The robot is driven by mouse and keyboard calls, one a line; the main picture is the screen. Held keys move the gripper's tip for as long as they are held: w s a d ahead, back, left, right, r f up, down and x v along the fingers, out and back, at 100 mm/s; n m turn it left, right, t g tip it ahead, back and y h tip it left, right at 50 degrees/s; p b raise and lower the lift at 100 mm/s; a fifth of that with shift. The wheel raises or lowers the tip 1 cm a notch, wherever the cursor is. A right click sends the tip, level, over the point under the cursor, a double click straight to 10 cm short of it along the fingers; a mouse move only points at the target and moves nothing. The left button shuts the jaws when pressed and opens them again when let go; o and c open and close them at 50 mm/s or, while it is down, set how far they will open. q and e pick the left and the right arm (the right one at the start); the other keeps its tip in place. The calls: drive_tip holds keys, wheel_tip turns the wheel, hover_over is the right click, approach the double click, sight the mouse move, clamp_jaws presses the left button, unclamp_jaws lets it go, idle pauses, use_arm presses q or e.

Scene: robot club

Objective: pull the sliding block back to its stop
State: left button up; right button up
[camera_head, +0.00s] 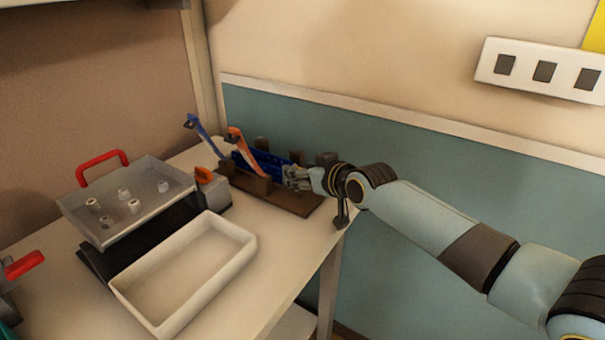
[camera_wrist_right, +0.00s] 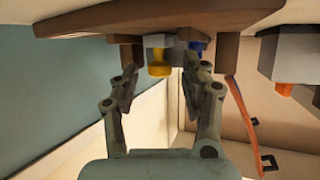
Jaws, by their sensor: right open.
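A brown wooden base (camera_head: 298,202) with several upright brown posts stands at the back of the table; its edge also runs across the top of the right wrist view (camera_wrist_right: 75,22). A blue part (camera_head: 264,162) sits on it. In the right wrist view, a grey block (camera_wrist_right: 154,41) with a yellow round end (camera_wrist_right: 159,69) and a blue round part (camera_wrist_right: 197,46) show at the base; I cannot tell which is the sliding block. My right gripper (camera_head: 292,178) is at the base's right part. Its fingers are open (camera_wrist_right: 160,82), with the yellow end just beyond the gap. My left gripper is out of view.
A blue-handled strap (camera_head: 203,134) and an orange one (camera_head: 240,146) rise beside the base. A grey box with an orange top (camera_head: 217,190) stands left of it. A white bin (camera_head: 247,252) and a grey tray (camera_head: 150,222) with small pale pieces stand in front and left.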

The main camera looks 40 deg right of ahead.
clamp_jaws()
idle(0.3)
drive_tip(key=s, duration=0.2)
drive_tip(key=s+d+p, duration=0.2)
drive_tip(key=s, duration=0.1)
drive_tip(key=shift+s+d, duration=0.1)
drive_tip(key=shift+s, duration=0.2)
drive_tip(key=shift+w, duration=0.1)
unclamp_jaws()
